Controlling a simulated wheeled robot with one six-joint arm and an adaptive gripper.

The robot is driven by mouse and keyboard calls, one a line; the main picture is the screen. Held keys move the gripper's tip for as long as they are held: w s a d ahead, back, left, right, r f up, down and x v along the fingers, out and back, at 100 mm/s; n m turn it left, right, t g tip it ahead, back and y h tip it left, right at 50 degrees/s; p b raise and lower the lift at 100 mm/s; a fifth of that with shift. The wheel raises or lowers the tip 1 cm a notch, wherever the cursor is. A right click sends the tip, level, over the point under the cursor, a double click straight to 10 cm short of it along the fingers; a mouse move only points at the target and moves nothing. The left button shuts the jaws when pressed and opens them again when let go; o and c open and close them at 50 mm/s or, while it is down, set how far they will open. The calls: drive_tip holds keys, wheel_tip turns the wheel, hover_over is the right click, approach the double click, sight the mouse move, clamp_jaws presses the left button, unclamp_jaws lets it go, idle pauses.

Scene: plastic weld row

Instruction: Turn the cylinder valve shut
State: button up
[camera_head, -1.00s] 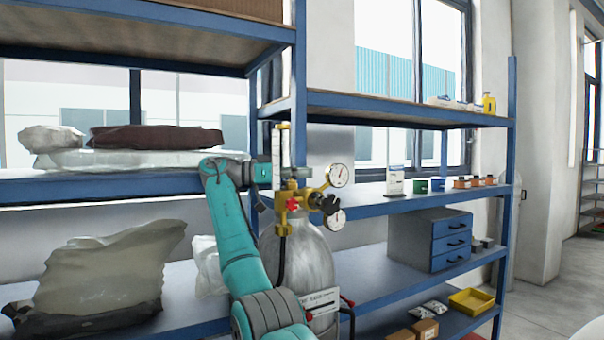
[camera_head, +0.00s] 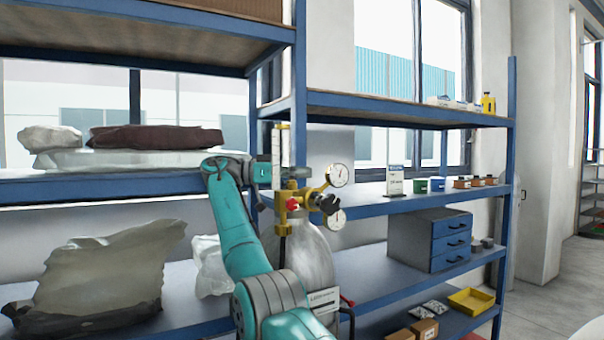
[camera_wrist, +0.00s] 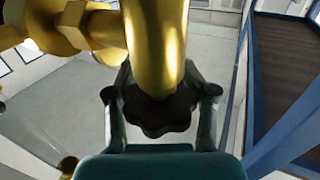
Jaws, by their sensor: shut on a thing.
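A grey gas cylinder (camera_head: 312,255) stands upright in front of the shelving, partly hidden by my arm. A brass valve and regulator body (camera_head: 283,203) with two round gauges sits on top of it. My gripper (camera_head: 292,174) is at the top of the valve. In the wrist view my gripper (camera_wrist: 160,112) has a finger on each side of the dark, lobed valve handwheel (camera_wrist: 160,112) and is shut on it. Thick brass pipework crosses in front of the handwheel's upper part. How far the valve is turned cannot be told.
A black regulator knob (camera_head: 328,203) and gauge (camera_head: 338,175) stick out close to the right of my gripper. A blue shelf post (camera_head: 299,70) rises just behind. Bags (camera_head: 100,270) fill the left shelves; a drawer unit (camera_head: 430,240) stands to the right.

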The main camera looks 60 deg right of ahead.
drive_tip(key=shift+w+r, duration=0.1)
drive_tip(key=o, duration=0.9)
drive_tip(key=shift+a, duration=0.1)
drive_tip(key=shift+n+t+h, duration=0.3)
drive_tip(key=shift+n+h, duration=0.1)
drive_tip(key=shift+h, duration=0.1)
